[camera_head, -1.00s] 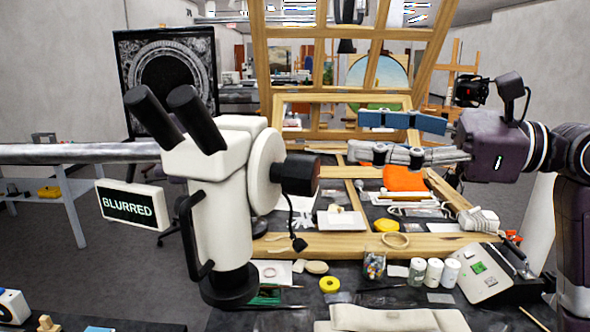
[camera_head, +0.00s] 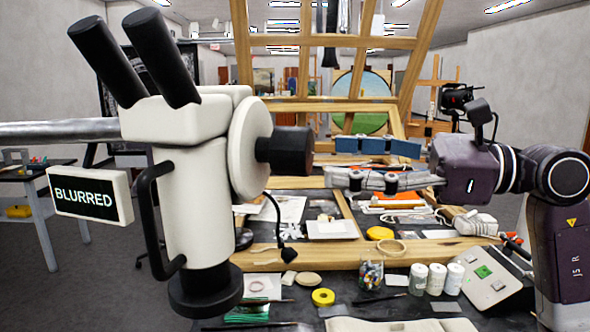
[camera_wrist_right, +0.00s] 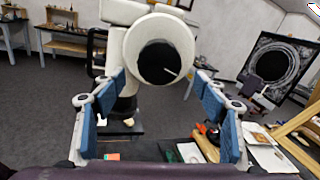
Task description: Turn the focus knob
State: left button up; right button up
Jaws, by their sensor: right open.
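The white microscope (camera_head: 195,205) stands at the left in the head view, with two black eyepieces on top. Its black focus knob (camera_head: 286,151) sticks out to the right from a round white housing. A sign (camera_head: 92,196) beside it reads "BLURRED". My right gripper (camera_head: 333,161) is open and empty, to the right of the knob and apart from it, with its fingers pointing at it. In the right wrist view the knob (camera_wrist_right: 163,62) shows face-on with a white line, beyond and between the blue-padded fingers (camera_wrist_right: 160,110). My left gripper is not in view.
Below is a dark workbench with a wooden frame (camera_head: 330,254). On it are a yellow tape roll (camera_head: 323,297), a jar of coloured beads (camera_head: 371,274), white bottles (camera_head: 437,278) and a device with a green screen (camera_head: 484,272). A thin black cable arm (camera_head: 277,222) hangs beneath the knob.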

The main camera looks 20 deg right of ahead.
aim_at(310, 155)
jog(key=p+x, duration=0.1)
jog(key=x, duration=0.1)
jog(key=p+x, duration=0.1)
jog(key=x, duration=0.3)
jog(key=shift+a+r+p, duration=0.2)
jog(key=shift+r+p, duration=0.05)
jog(key=shift+p, duration=0.15)
jog(key=shift+w+a+f, duration=0.15)
jog(key=shift+w+a, duration=0.15)
jog(key=shift+a, duration=0.15)
jog(key=c, duration=1.2)
jog(key=shift+o, duration=0.2)
jog(key=shift+m, duration=0.5)
jog(key=shift+s+m+p, duration=0.1)
jog(key=shift+m+p, duration=0.35)
jog(key=shift+m, duration=2.05)
